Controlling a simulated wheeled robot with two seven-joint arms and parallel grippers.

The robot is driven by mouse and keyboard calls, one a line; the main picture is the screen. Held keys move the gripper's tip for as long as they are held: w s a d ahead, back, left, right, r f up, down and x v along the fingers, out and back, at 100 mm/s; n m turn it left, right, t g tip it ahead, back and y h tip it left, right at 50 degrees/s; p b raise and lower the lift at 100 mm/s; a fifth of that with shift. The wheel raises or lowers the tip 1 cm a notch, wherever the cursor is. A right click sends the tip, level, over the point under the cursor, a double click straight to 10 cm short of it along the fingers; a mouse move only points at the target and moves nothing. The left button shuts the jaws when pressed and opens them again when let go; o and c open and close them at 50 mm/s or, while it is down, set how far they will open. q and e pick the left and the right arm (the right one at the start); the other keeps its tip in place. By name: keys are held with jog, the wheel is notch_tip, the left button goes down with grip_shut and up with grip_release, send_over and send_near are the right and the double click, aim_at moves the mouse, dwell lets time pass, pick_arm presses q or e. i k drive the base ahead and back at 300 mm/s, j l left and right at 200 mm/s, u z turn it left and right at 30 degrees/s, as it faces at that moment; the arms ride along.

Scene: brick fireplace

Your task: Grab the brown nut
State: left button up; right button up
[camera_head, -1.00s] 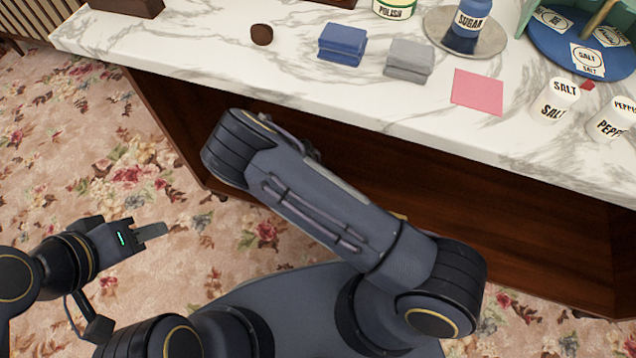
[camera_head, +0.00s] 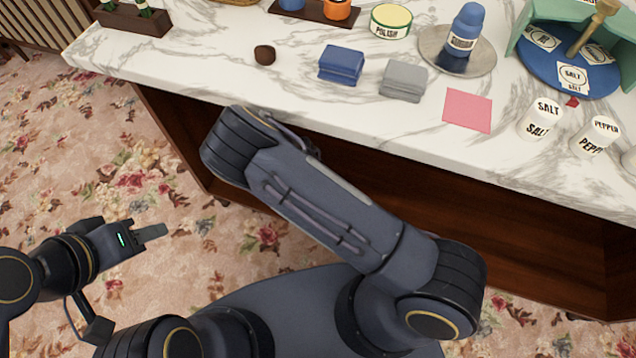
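The brown nut (camera_head: 265,55) is a small dark round thing on the white marble counter (camera_head: 205,62), near the top left, left of a folded blue cloth. My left gripper (camera_head: 160,233) is at the lower left, over the floral carpet and below the counter, well apart from the nut. Its fingers show edge-on, so I cannot tell whether it is open or shut. Nothing shows held in it. My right gripper is not in view.
Right of the nut lie the blue cloth (camera_head: 341,65), a grey cloth (camera_head: 404,80) and a pink square (camera_head: 467,111). A polish tin (camera_head: 391,22), sugar shaker (camera_head: 465,30) on a metal plate, salt (camera_head: 540,118) and pepper (camera_head: 595,138) stand farther right. A dark planter box (camera_head: 132,18) stands left.

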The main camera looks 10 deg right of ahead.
aim_at(264, 54)
jog(key=k, duration=1)
